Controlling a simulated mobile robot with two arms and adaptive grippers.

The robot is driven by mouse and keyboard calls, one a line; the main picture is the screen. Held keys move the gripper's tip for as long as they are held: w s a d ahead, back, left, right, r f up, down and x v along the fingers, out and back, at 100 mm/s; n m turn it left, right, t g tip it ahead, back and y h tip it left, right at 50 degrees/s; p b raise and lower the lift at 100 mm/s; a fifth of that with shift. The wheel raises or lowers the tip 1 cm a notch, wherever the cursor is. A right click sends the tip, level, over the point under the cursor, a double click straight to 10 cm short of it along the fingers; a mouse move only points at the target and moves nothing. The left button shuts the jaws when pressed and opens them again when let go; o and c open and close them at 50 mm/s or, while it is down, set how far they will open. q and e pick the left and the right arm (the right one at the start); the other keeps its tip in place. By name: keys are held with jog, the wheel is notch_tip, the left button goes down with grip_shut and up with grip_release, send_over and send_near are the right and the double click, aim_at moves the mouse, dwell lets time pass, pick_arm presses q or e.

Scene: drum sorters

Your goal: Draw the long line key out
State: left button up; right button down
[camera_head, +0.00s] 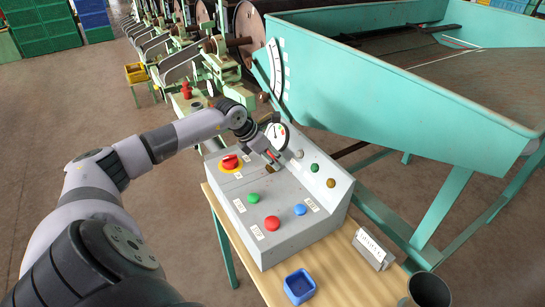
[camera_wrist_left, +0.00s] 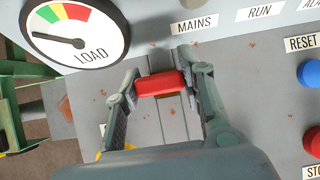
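The line key shows as a red block-shaped grip (camera_wrist_left: 161,84) in the left wrist view, above a grooved grey strip on the control box. In the head view the key's red part (camera_head: 272,155) is small and partly covered by the gripper. My left gripper (camera_wrist_left: 160,78) has one finger on each side of the red grip, and the grip fills the gap between the fingertips. The gripper (camera_head: 268,157) is at the upper part of the grey control box (camera_head: 283,231), below the load dial (camera_head: 276,136). The key's lower part is hard to make out. My right gripper is not in view.
A blue tray (camera_head: 299,287), a label holder (camera_head: 373,249) and a dark cup (camera_head: 428,291) stand on the wooden table (camera_head: 341,285). A teal trough (camera_head: 400,100) rises behind.

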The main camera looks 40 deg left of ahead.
pick_arm(q)
jog(key=c, duration=0.6)
jog(key=shift+r, duration=0.1)
jog(key=shift+r, duration=0.5)
notch_tip(320, 180, up, 19)
jog(key=shift+f+b, duration=0.1)
jog(key=shift+b, duration=0.85)
